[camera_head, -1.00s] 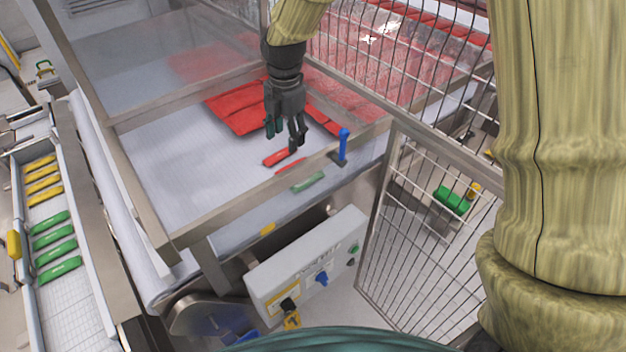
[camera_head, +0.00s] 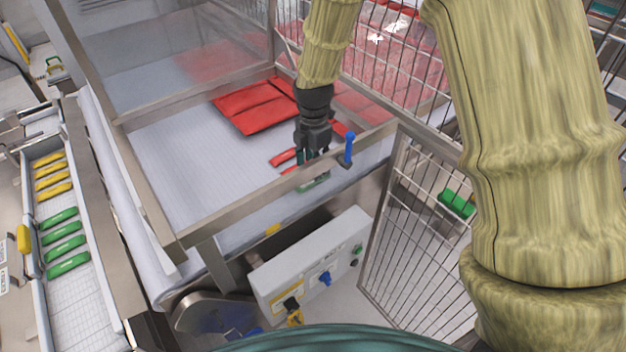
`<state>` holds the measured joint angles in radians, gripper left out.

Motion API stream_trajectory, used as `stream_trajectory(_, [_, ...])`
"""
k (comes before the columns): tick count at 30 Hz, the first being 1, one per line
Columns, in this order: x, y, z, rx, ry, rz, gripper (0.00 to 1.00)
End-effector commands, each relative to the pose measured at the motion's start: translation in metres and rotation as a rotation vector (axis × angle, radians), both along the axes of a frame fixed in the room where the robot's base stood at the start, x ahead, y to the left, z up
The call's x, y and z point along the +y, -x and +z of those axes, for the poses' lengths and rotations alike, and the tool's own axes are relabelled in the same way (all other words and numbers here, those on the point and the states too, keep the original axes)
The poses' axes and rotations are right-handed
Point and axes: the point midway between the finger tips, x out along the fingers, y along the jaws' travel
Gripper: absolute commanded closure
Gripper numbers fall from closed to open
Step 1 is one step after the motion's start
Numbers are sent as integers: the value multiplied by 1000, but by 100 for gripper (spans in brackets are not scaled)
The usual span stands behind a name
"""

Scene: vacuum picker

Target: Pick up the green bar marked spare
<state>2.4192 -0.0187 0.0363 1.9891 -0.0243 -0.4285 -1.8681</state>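A green bar (camera_head: 316,183) lies at the front edge of the white conveyor belt, partly hidden below my gripper. Its marking is too small to read. My gripper (camera_head: 312,160) points down just above and behind this bar, with its fingers apart and nothing seen between them. I cannot tell whether a fingertip touches the bar. Several other green bars (camera_head: 66,242) lie in a row in the tray at the left, far from my gripper.
A metal frame rail (camera_head: 255,194) crosses in front of the belt. A blue-handled tool (camera_head: 348,149) stands right of my gripper. Red bars (camera_head: 282,157) and red packs (camera_head: 262,108) lie behind. A wire gate (camera_head: 415,235) and control box (camera_head: 315,265) are in front.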

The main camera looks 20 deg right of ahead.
Motion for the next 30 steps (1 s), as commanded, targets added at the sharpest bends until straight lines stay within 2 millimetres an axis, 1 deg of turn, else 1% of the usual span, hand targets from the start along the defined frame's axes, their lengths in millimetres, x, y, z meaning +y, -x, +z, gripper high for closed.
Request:
stream_trajectory(13, [-2,3,-41,4,0,-1,46])
stream_trajectory(18, [-2,2,-47,1,0,-1,46])
stream_trajectory(24, [-1,2,-47,1,0,-1,46])
stream_trajectory(25, [-1,2,-47,1,0,-1,48])
stream_trajectory(26, [-1,2,-47,1,0,-1,54])
stream_trajectory(30, [-1,2,-47,1,0,-1,79])
